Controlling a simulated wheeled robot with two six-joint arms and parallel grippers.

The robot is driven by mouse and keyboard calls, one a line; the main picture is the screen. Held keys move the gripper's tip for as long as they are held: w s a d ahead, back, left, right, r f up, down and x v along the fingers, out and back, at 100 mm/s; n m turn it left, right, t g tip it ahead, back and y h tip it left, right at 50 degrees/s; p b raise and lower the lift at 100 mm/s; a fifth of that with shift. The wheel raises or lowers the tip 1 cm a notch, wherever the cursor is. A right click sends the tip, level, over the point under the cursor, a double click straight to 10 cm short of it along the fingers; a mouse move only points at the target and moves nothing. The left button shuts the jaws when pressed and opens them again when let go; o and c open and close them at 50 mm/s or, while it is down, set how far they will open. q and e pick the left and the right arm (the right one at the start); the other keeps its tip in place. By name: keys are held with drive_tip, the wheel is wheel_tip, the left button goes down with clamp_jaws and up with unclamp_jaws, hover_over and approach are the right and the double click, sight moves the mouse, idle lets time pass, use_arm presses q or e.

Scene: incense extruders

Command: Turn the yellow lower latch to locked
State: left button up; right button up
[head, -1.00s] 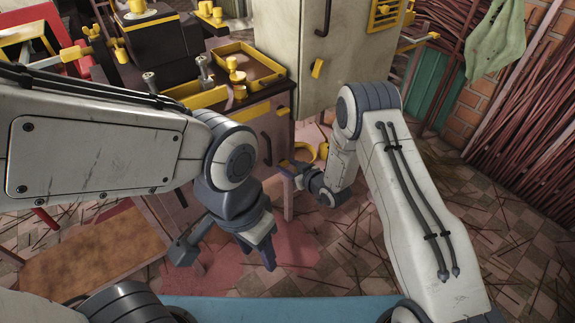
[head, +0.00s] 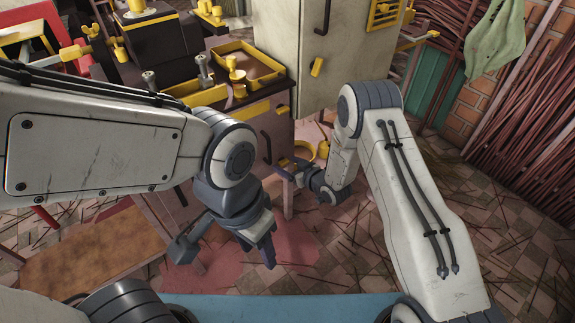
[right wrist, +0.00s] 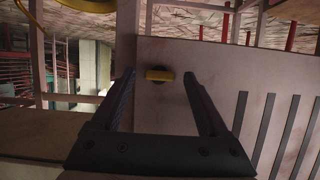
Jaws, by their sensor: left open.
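A small yellow latch (right wrist: 160,75) lies crosswise on a pale flat panel (right wrist: 158,52) in the right wrist view. It sits between the two dark fingers of my right gripper (right wrist: 160,82), which are spread wide with space on both sides. I cannot tell how far the fingertips are from the panel. In the head view my right gripper (head: 288,168) is low beside the dark-topped cabinet; the latch between its fingers cannot be made out there. My left gripper (head: 225,250) is open and empty above the floor.
A tall pale cabinet (head: 345,50) with another yellow latch (head: 317,67) stands behind. A yellow tray (head: 262,55) and metal fittings stand on the dark-topped cabinet. A yellow ring-like piece (head: 304,150) is near my right gripper. Slots line the panel's right side in the wrist view.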

drive_tip(key=p+v, duration=0.3)
drive_tip(key=v, duration=0.7)
drive_tip(key=shift+s+d, duration=0.2)
drive_tip(key=s+a+r+g+h, duration=0.2)
drive_tip(key=s+r, duration=0.1)
drive_tip(key=r, duration=0.3)
drive_tip(key=s+a+r+g+h, duration=0.2)
drive_tip(key=s+r+g+h, duration=0.1)
drive_tip(key=r, duration=0.3)
drive_tip(key=s+d+r+g+h, duration=0.1)
drive_tip(key=s+r+g, duration=0.3)
drive_tip(key=s, duration=0.8)
drive_tip(key=s+d+r+g+h, duration=0.1)
drive_tip(key=s+r, duration=0.5)
drive_tip(key=s, duration=0.6)
wheel_tip(320, 180, up, 30)
drive_tip(key=s+p, duration=0.1)
drive_tip(key=p, duration=2.9)
drive_tip(key=shift+s+d+g, duration=0.25)
drive_tip(key=shift+g, duration=0.15)
